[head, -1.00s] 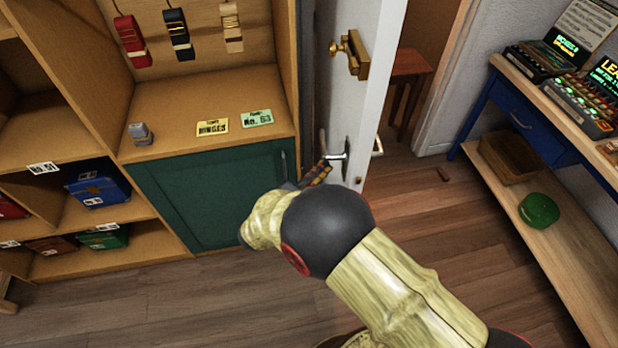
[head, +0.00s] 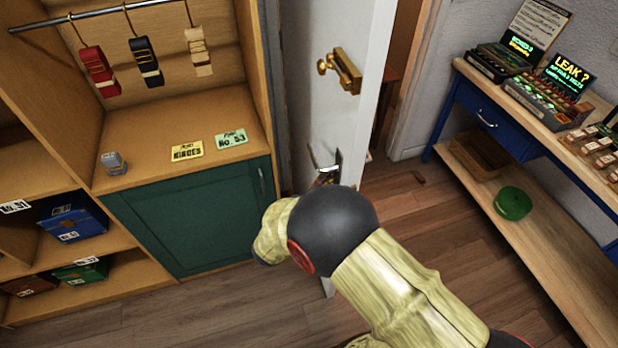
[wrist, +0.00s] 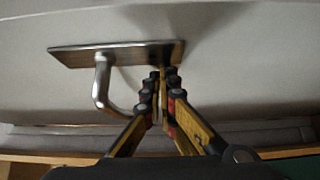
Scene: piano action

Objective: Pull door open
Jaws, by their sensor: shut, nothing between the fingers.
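The white door (head: 325,115) stands ajar, with a gap along its right edge. It also fills the upper part of the wrist view (wrist: 235,75). A brass knob on a brass plate (head: 347,70) is high on it. Below is a silver lever handle (head: 322,158), mostly hidden by my arm. In the wrist view the lever (wrist: 102,88) bends out from its flat plate (wrist: 110,53) and runs behind my finger. My gripper (wrist: 158,82) is shut and empty, its tips beside the lever near the plate's right end. I cannot tell whether they touch.
A wooden shelf unit with a green cabinet door (head: 195,215) stands left of the door. A blue workbench (head: 480,115) stands right, with a green bowl (head: 513,203) on its lower shelf. The wooden floor (head: 215,310) in front is clear.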

